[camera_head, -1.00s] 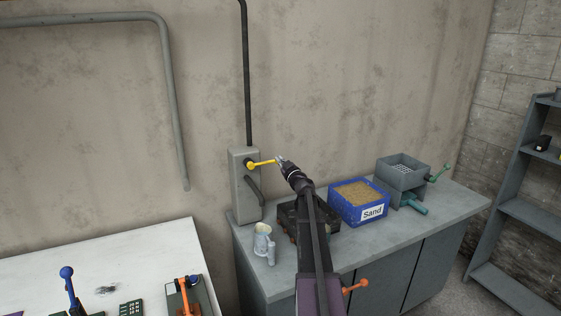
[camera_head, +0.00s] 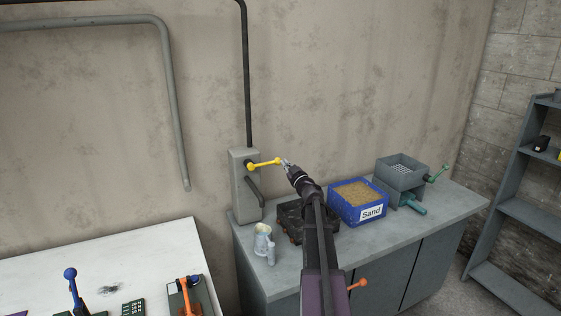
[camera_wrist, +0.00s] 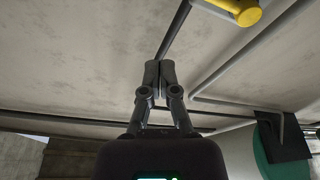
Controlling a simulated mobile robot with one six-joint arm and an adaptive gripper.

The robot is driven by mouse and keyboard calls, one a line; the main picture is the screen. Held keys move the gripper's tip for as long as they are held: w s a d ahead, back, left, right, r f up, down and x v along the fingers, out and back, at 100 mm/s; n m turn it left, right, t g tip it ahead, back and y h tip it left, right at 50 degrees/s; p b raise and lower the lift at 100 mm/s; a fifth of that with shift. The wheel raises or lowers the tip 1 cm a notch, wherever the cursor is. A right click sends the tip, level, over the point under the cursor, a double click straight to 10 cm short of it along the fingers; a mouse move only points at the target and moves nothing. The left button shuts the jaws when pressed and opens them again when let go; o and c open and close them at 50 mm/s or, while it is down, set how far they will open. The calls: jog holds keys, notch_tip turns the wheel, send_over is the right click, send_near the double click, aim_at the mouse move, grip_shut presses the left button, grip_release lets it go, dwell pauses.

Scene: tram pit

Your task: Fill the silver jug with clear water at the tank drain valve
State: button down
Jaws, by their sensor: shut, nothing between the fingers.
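The silver jug (camera_head: 262,241) stands upright on the grey counter, below the valve's spout. I cannot tell how much water is in it. The tank drain valve is a grey wall box (camera_head: 240,190) with a dark bent spout (camera_head: 255,190) and a yellow lever (camera_head: 264,163) pointing right. My gripper (camera_head: 286,162) is shut and empty, just right of the lever's end. In the wrist view its fingertips (camera_wrist: 160,72) are together, and the yellow lever (camera_wrist: 240,8) shows at the top right, apart from them.
A dark tray (camera_head: 290,217) lies on the counter (camera_head: 285,278), partly behind my arm. A white table (camera_head: 150,250) with levers is at left. The wall (camera_head: 350,80) is close behind the valve.

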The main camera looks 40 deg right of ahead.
jog(key=v, duration=0.4)
jog(key=shift+s+a+b, duration=0.1)
jog(key=shift+s+b, duration=0.25)
jog(key=shift+b, duration=0.05)
jog(key=shift+s+f, duration=0.1)
jog(key=shift+s, duration=0.05)
dwell(0.9)
